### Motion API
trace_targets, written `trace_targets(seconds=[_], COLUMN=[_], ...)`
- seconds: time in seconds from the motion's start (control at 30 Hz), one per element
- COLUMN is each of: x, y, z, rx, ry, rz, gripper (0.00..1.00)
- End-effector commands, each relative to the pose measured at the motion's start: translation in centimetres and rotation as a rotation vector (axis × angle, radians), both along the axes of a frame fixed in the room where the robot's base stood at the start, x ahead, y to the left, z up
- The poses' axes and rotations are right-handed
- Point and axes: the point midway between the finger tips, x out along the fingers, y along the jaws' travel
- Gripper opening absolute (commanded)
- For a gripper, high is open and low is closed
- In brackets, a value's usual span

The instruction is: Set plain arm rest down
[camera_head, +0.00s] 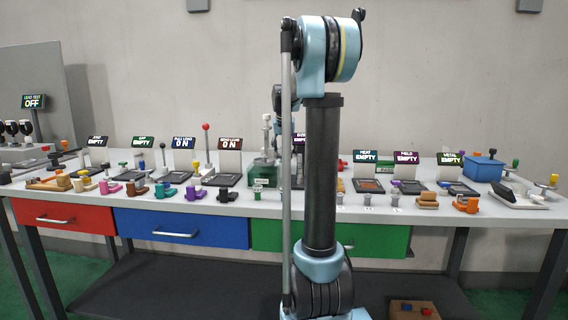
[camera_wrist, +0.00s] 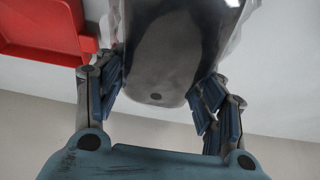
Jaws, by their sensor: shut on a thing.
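In the wrist view my gripper (camera_wrist: 163,100) is shut on a dark grey object (camera_wrist: 160,60) with a rounded lower end and a small dark spot near that end. The blue finger pads lie along both its sides. Its upper part runs out of the picture, and a paler, glossy edge shows around it. I cannot tell from its visible shape whether it is the plain arm rest. In the head view my arm stands upright in front of the bench and hides the gripper and the held object.
A long grey bench (camera_head: 230,208) carries several small coloured fixtures and signs reading EMPTY or ON. A blue bin (camera_head: 482,170) stands at its right. Red (camera_head: 62,216), blue and green drawers are shut below. A red tray-like thing (camera_wrist: 40,35) shows upper left in the wrist view.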

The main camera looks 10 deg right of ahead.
Motion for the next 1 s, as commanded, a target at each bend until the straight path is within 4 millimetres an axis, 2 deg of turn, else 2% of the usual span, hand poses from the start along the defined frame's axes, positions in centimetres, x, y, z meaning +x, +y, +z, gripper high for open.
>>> trace_targets(seconds=[0.23,0.5,0.8,0.83,0.9,1.0], x=[0.0,0.0,0.0,0.0,0.0,0.0], y=[0.0,0.0,0.0,0.0,0.0,0.1], z=[-1.4,-4.6,-4.8,-4.9,-4.8,-4.8], rx=[0.000,0.000,0.000,0.000,0.000,0.000], ry=[0.000,0.000,0.000,0.000,0.000,0.000], rz=[0.000,0.000,0.000,0.000,0.000,0.001], gripper=[0.31,0.31,0.31,0.65,0.81,0.83])
